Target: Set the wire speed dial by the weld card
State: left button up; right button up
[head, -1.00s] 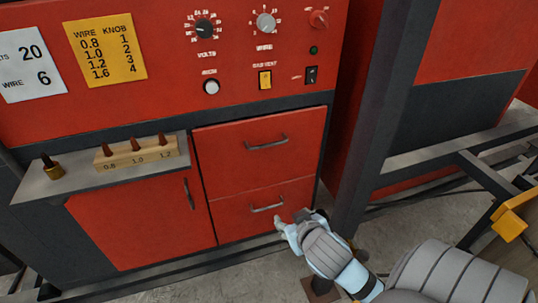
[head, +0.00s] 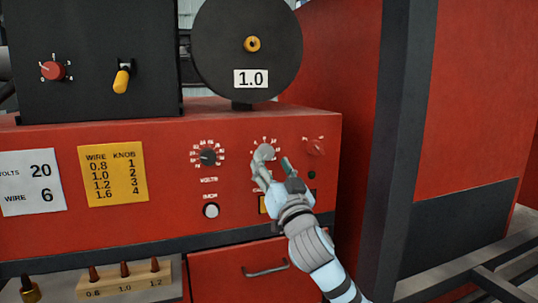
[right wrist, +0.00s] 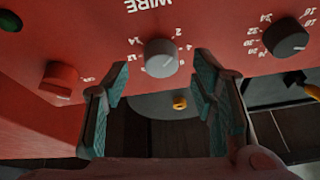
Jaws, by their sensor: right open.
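The grey wire dial (head: 264,152) sits on the red welder front, right of the black volts dial (head: 207,157). My right gripper (head: 274,167) is open just in front of and below the wire dial, partly covering it. In the right wrist view the panel appears upside down. There the wire dial (right wrist: 160,53) shows just beyond and between the open fingertips (right wrist: 160,80), with no clear contact. The white weld card (head: 32,183) reads volts 20, wire 6. My left gripper is out of view.
A yellow wire-knob chart (head: 112,173) hangs beside the weld card. A red knob (head: 315,146) is close right of the wire dial. A black spool (head: 225,40) labelled 1.0 stands above. A tip rack (head: 128,285) is lower left. A dark post (head: 392,150) stands at right.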

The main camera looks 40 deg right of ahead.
aim_at(266, 152)
jog(key=shift+x, duration=1.4)
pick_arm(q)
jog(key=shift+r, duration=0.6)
pick_arm(e)
jog(key=shift+c, duration=0.2)
jog(key=c, duration=1.1)
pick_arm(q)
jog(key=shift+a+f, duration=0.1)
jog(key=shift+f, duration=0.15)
